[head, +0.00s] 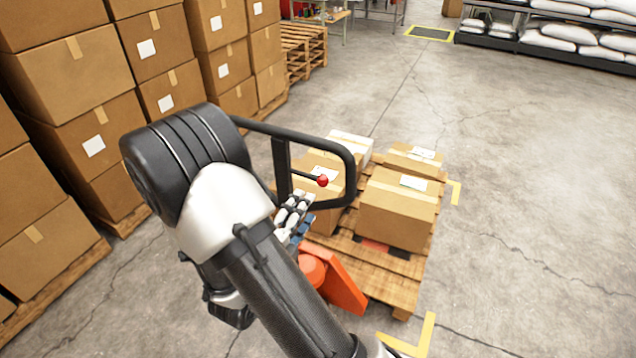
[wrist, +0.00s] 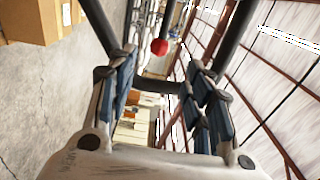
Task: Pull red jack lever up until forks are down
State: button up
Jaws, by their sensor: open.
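The red ball knob of the jack lever (head: 322,181) shows inside the black handle loop (head: 350,165) of the orange pallet jack (head: 340,280). The red knob also shows in the wrist view (wrist: 159,47), ahead of the fingers and above the gap between them. My gripper (head: 303,205) is just left of and below the knob in the head view. In the wrist view my gripper (wrist: 160,90) is open and empty, with blue pads apart. The forks are hidden under the loaded pallet (head: 400,285), so their height cannot be told.
Boxes (head: 397,208) sit on the pallet. Tall stacks of cartons (head: 75,75) stand on pallets at the left. Shelves with white sacks (head: 570,35) are at the back right. Yellow corner marks (head: 425,335) lie on the floor. The floor at the right is clear.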

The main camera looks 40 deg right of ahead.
aim_at(320, 184)
jog(key=p+x, duration=0.2)
jog(key=x, duration=0.6)
jog(key=shift+w+d+f, duration=0.1)
jog(key=shift+w+d, duration=0.05)
jog(key=shift+d, duration=0.15)
jog(key=shift+b+x, duration=0.7)
jog(key=shift+x, duration=0.8)
jog(key=shift+c, duration=0.2)
